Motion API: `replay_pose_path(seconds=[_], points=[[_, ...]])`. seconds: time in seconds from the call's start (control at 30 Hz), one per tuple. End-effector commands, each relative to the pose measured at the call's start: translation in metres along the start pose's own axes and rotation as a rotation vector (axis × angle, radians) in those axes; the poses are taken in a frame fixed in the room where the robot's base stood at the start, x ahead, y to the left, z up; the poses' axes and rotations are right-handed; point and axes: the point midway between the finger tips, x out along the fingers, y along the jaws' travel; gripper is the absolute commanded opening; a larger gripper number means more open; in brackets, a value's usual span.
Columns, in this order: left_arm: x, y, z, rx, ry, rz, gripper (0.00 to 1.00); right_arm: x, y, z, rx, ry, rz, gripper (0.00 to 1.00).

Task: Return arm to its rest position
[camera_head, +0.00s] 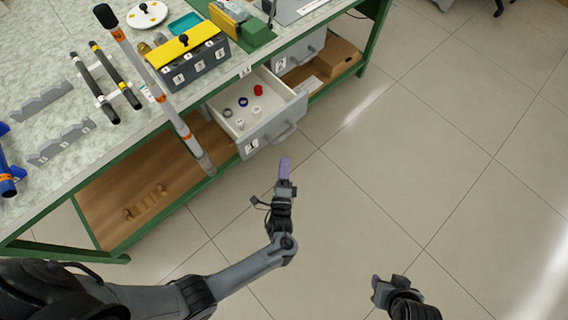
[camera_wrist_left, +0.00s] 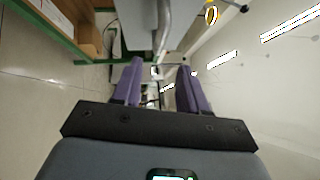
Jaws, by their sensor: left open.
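My left gripper (camera_head: 285,168) is over the floor in front of the bench, close to the open drawer. Its two purple fingers stand apart with nothing between them in the left wrist view (camera_wrist_left: 159,85). My right gripper (camera_head: 377,290) shows at the bottom of the head view, right of the left arm, over bare floor. Its fingers are too small and dark to tell their state.
The workbench (camera_head: 50,60) fills the upper left. A drawer (camera_head: 278,128) marked 1 stands open with small rings and caps inside. A long grey rod (camera_head: 150,85) with orange bands crosses the bench edge. The floor (camera_head: 450,120) to the right is clear.

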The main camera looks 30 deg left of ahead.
Motion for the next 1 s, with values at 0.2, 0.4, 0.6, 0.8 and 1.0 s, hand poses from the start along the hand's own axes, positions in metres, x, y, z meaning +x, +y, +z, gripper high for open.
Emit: replay_pose_path(seconds=[0.2,0.4,0.6,0.8,1.0], points=[[0.0,0.0,0.0,0.0,0.0,0.0,0.43,0.0,-0.002,-0.002,0.006,0.003,-0.005,0.43],[-0.01,0.002,0.004,0.009,0.004,0.018,0.43,-0.006,-0.002,-0.004,0.009,0.004,-0.007,0.43],[-0.042,0.011,0.045,0.062,-0.003,0.078,0.43,-0.03,-0.001,-0.011,0.009,0.003,-0.007,0.43],[-0.043,-0.023,0.109,-0.062,-0.042,0.168,0.43,-0.065,0.002,-0.022,0.004,0.005,-0.003,0.43],[-0.029,-0.066,0.143,-0.44,-0.042,0.439,0.43,-0.093,0.004,-0.031,0.0,0.004,0.0,0.43]])
